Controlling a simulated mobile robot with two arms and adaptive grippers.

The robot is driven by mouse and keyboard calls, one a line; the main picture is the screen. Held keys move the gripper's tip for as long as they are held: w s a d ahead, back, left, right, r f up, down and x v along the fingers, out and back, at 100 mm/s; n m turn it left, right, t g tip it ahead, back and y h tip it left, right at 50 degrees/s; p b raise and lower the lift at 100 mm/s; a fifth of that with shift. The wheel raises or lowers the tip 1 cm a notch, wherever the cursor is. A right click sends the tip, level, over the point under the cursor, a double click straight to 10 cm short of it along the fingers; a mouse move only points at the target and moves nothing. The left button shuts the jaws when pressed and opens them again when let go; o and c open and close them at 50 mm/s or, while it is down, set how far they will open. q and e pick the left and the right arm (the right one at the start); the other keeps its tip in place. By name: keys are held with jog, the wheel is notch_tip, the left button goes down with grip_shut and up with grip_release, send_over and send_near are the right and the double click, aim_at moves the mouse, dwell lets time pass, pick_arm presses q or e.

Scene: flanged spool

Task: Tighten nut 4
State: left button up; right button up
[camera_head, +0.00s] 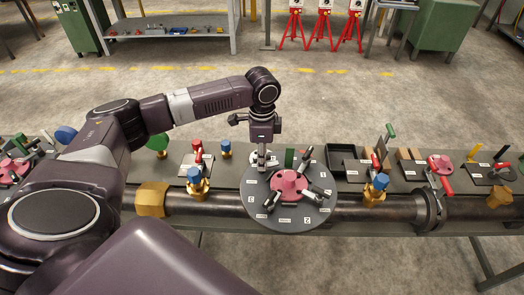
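A round grey plate (290,218) lies on the bench with a pink round part (289,184) at its middle. Dark bolt-like or tool-like pieces stand around the pink part, and small white labels sit near the plate's rim. The label text is too small to read, so I cannot tell which nut is number 4. My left gripper (262,165) points down at the plate's upper left edge, close to or touching a piece there. Its fingers look close together, but whether they hold anything is too small to tell. My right gripper is not in view.
A dark pipe (340,211) with brass fittings runs along the bench front. Blue-topped valves (381,182) stand on both sides. A black tray (343,155) and a pink wheel (440,162) are to the right.

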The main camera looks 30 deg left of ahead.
pick_arm(q)
jog(key=m+p, duration=0.2)
jog(key=shift+r+p, duration=0.25)
jog(key=shift+p, duration=0.15)
jog(key=m+p, duration=0.2)
jog(key=m, duration=0.1)
jog(key=shift+m, duration=0.3)
jog(key=m+p, duration=0.1)
jog(key=m, duration=0.2)
jog(key=shift+f+p, duration=0.1)
jog(key=shift+p, duration=0.3)
jog(key=n+p, duration=0.1)
jog(key=p, duration=0.1)
jog(key=n+p, duration=0.1)
jog(key=p, duration=0.1)
jog(key=shift+r, duration=0.3)
notch_tip(320, 180, up, 4)
jog(key=p, duration=0.3)
jog(key=shift+r, duration=1.05)
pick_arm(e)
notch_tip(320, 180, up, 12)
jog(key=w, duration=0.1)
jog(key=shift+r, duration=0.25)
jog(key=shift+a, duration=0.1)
